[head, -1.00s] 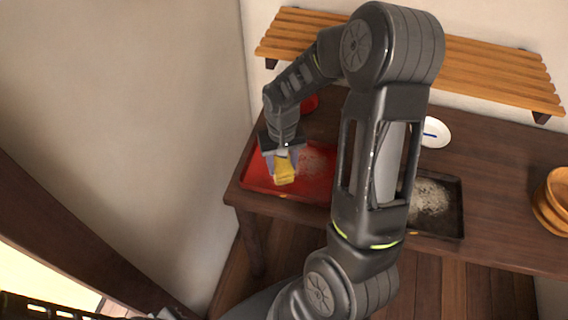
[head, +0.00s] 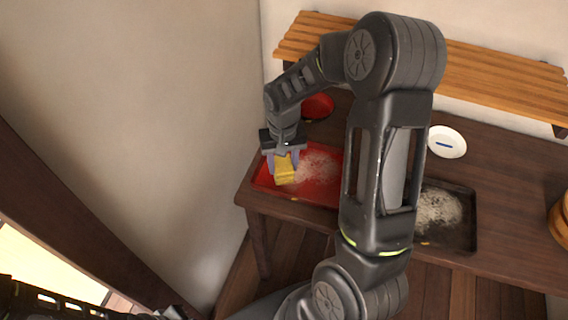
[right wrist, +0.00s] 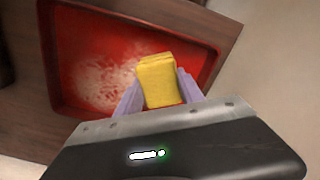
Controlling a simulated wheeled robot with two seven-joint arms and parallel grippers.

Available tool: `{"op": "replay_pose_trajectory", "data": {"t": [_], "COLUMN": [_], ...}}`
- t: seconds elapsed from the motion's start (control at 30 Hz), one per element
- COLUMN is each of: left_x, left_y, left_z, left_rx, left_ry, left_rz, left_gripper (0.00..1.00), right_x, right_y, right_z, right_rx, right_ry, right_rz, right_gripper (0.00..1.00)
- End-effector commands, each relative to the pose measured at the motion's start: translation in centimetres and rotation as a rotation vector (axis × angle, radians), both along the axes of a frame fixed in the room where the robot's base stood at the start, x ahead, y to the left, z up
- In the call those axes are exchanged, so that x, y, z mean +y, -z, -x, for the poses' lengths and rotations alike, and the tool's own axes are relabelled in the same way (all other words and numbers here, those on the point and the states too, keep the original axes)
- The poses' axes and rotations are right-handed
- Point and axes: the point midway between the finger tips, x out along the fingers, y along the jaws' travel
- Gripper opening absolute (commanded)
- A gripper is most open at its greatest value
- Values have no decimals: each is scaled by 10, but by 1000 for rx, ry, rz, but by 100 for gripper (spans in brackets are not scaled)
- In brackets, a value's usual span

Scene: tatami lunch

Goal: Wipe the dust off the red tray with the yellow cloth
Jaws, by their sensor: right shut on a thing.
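The red tray (head: 262,181) lies on the dark wooden table, partly hidden behind my right arm. Pale dust (head: 318,168) covers part of its floor; in the right wrist view the dust (right wrist: 97,85) spreads over the left and middle of the tray (right wrist: 65,40). My right gripper (head: 284,164) is shut on the yellow cloth (head: 285,172), a folded block, over the left part of the tray. The cloth (right wrist: 157,80) also shows between the fingers in the right wrist view. I cannot tell whether it touches the tray. My left gripper is not clearly visible.
A black tray (head: 462,225) with pale dust sits to the right of my arm. A red bowl (head: 318,106), a white dish with a blue mark (head: 447,142) and wooden bowls (head: 560,222) stand on the table (head: 505,190). A slatted shelf (head: 490,70) is above; a wall is at left.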

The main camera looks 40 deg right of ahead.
Motion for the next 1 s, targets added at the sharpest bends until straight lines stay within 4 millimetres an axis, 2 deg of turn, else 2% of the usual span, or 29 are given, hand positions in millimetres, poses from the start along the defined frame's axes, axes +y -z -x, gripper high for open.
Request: {"op": "replay_pose_trajectory", "data": {"t": [0.3, 0.63, 1.0], "left_x": [0, 0, 0], "left_y": [0, 0, 1], "left_z": [0, 0, 0], "left_rx": [0, 0, 0], "left_ry": [0, 0, 0], "left_rz": [0, 0, 0], "left_gripper": [0, 0, 0], "right_x": [-17, -19, -33], "right_y": [0, -1, 0], "right_z": [-11, -11, 11], "right_rx": [0, 1, 2], "right_ry": [2, 2, 2], "right_rz": [1, 2, 1], "right_gripper": [12, 12, 12]}}
